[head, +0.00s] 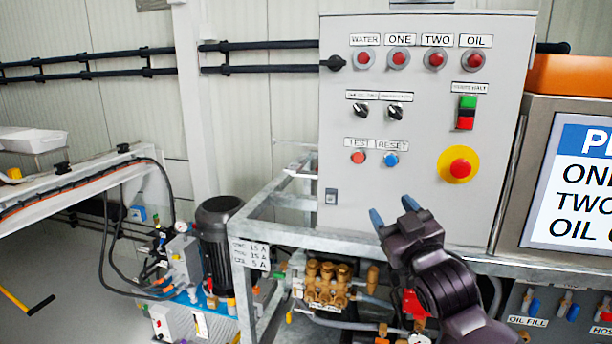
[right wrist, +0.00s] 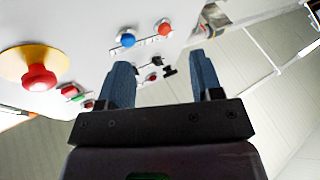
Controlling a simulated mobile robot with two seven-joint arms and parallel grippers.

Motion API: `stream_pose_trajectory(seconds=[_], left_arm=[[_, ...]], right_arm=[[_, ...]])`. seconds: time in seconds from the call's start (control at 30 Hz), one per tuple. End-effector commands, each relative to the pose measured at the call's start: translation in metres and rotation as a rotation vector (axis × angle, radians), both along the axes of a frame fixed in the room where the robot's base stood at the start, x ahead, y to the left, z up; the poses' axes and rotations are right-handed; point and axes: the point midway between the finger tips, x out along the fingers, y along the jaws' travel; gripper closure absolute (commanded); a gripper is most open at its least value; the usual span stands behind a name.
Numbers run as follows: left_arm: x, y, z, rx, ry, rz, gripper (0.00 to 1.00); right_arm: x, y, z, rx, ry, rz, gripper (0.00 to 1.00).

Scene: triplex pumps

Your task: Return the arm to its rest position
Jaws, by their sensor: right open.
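My right gripper (head: 393,214) is in front of the lower part of the grey control panel (head: 345,130). Its blue fingers are apart with nothing between them, also in the right wrist view (right wrist: 165,85). My right arm comes in from the lower right. The fingertips are below the blue reset button (head: 391,159) and the red test button (head: 358,157), and appear apart from the panel. In the right wrist view the red emergency stop button (right wrist: 40,78) on its yellow base is at the left. My left gripper is not in view.
A metal frame (head: 300,240) carries the panel, with brass pump fittings (head: 328,284) below. A screen (head: 575,185) stands at the right. A black motor (head: 217,240) and hoses are at the left. The floor (head: 75,290) at the lower left is mostly clear.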

Motion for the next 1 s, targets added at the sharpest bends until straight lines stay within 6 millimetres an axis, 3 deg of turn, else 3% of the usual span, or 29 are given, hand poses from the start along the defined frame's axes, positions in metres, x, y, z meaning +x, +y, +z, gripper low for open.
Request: stream_pose_trajectory(seconds=[0.03, 0.27, 0.47, 0.6, 0.8, 1.0], left_arm=[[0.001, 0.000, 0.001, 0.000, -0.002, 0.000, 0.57], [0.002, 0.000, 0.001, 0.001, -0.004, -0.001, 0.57], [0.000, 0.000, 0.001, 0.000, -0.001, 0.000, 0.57], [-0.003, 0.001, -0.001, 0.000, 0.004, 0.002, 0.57], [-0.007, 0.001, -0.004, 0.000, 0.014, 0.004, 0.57], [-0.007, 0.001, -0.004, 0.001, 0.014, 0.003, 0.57]], right_arm=[[-0.005, -0.008, -0.031, 0.010, 0.044, -0.008, 0.40], [-0.043, -0.037, -0.144, 0.056, 0.214, -0.048, 0.40], [-0.096, -0.063, -0.239, 0.094, 0.387, -0.105, 0.40], [-0.144, -0.079, -0.301, 0.114, 0.524, -0.154, 0.40], [-0.226, -0.100, -0.375, 0.134, 0.709, -0.228, 0.40], [-0.296, -0.112, -0.418, 0.144, 0.845, -0.285, 0.40]])
